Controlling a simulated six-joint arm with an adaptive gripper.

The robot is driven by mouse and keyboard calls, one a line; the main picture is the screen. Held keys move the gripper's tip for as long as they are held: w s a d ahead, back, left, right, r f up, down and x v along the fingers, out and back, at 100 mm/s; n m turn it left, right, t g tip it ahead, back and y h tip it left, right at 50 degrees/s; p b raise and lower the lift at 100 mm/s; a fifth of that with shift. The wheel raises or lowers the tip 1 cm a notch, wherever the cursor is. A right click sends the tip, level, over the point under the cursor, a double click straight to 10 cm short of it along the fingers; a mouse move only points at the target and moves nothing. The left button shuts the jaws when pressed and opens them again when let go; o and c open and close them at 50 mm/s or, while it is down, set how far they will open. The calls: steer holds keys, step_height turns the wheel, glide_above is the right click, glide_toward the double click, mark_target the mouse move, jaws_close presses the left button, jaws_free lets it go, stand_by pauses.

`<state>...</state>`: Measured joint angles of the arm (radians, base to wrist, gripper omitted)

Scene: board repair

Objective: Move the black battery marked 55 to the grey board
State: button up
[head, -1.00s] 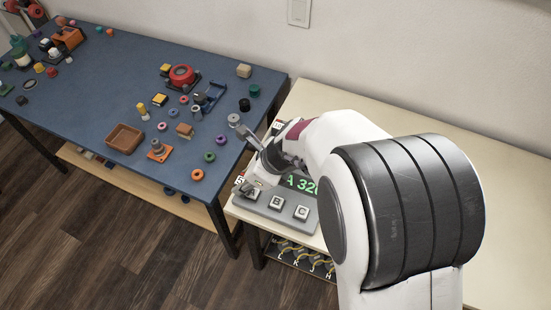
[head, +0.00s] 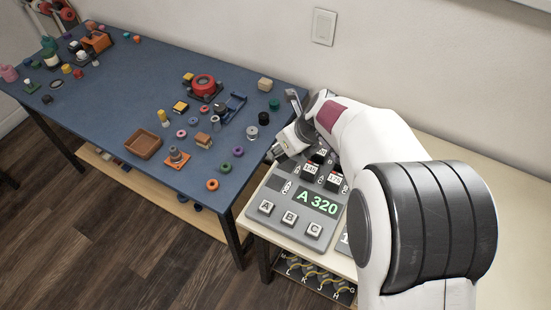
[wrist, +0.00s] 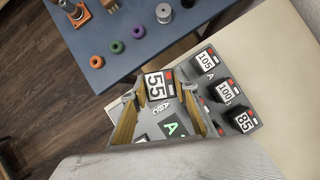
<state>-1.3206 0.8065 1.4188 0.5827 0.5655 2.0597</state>
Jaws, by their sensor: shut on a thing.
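My gripper (wrist: 162,90) is shut on the black battery marked 55 (wrist: 155,82), which has a white label and red marks and sits between the yellowish finger pads in the wrist view. In the head view my gripper (head: 284,149) is at the far left edge of the grey board (head: 281,232). That board has a green "A 320" display (head: 318,203), keys A, B and C along its front, and batteries marked 140 (head: 310,171) and 175 (head: 335,179) near its back. My arm hides part of the board's right side.
The wrist view shows batteries marked 105 (wrist: 206,62), 100 (wrist: 226,91) and 85 (wrist: 243,121) on grey. A blue table (head: 100,125) with several loose parts stands left. A lower shelf (head: 318,284) holds lettered items. The cream tabletop (head: 500,215) is clear at right.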

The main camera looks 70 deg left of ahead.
steer(key=w+a+r+m+t, duration=0.1)
steer(key=m, duration=0.1)
steer(key=w+a+r+m+t, duration=0.1)
steer(key=m, duration=0.1)
steer(key=shift+w, duration=0.25)
stand_by(0.5)
steer(key=shift+f, duration=0.1)
stand_by(0.3)
glide_toward(287, 165)
steer(key=shift+s+a+f, duration=0.1)
steer(key=shift+a+f, duration=0.9)
steer(key=shift+a, duration=0.15)
steer(key=shift+a+f, duration=0.95)
steer(key=shift+a, duration=0.25)
steer(key=shift+f, duration=0.6)
steer(key=o, duration=1.2)
steer(key=shift+o, duration=0.2)
